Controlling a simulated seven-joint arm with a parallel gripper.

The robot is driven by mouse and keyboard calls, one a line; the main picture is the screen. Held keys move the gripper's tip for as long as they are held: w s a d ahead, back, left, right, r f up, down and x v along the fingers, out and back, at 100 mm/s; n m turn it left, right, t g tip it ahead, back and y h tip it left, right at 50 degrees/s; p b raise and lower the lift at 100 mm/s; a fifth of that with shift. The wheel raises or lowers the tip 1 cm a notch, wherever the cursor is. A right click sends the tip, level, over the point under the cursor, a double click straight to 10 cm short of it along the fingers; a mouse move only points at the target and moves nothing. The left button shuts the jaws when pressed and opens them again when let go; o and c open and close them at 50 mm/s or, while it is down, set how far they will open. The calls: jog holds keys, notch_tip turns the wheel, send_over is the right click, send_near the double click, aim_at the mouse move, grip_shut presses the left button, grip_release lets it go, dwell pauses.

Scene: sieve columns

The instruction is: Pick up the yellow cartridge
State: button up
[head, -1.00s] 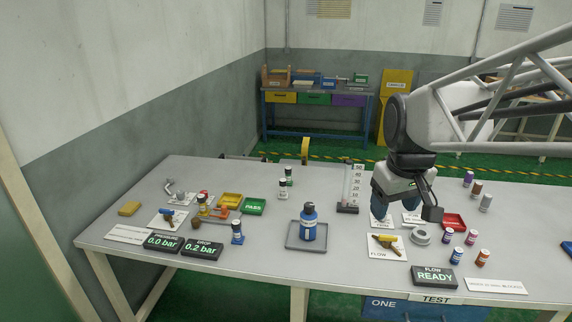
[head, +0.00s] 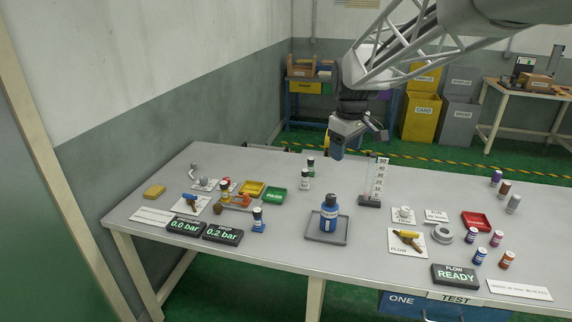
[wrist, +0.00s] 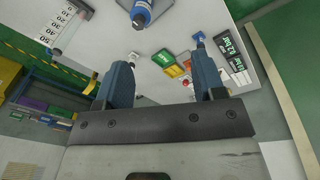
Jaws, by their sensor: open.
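A small yellow-amber cylinder with a dark cap (head: 225,188), which looks like the yellow cartridge, stands at the left part of the table by an orange stand (head: 240,203). It is small in the head view, and I cannot make it out for sure in the wrist view. My gripper (head: 338,151) is high above the back middle of the table, to the right of the cartridge and well apart from it. In the wrist view my gripper (wrist: 162,62) has its two blue fingers spread, with nothing between them.
A yellow tray (head: 252,183) and a green tray (head: 274,196) lie right of the cartridge. A blue-capped vial (head: 258,220) stands in front. A blue bottle (head: 329,215) on a grey tray (head: 312,237) and a scale column (head: 376,183) stand further right. Displays (head: 222,234) line the front edge.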

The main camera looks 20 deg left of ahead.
jog(key=w+a+f+n, duration=0.35)
jog(key=w+a, duration=0.45)
jog(key=a, duration=0.3)
jog(key=n+g, duration=0.1)
jog(key=n, duration=0.8)
send_over(225, 190)
jog(key=w, duration=0.1)
jog(key=f, duration=2.3)
jog(key=shift+a+f, duration=0.1)
jog(key=shift+a, duration=0.15)
jog(key=shift+f, duration=0.2)
jog(key=shift+f, duration=1.15)
jog(key=shift+f, duration=0.1)
jog(key=shift+a+f, duration=0.1)
jog(key=shift+f, duration=2.4)
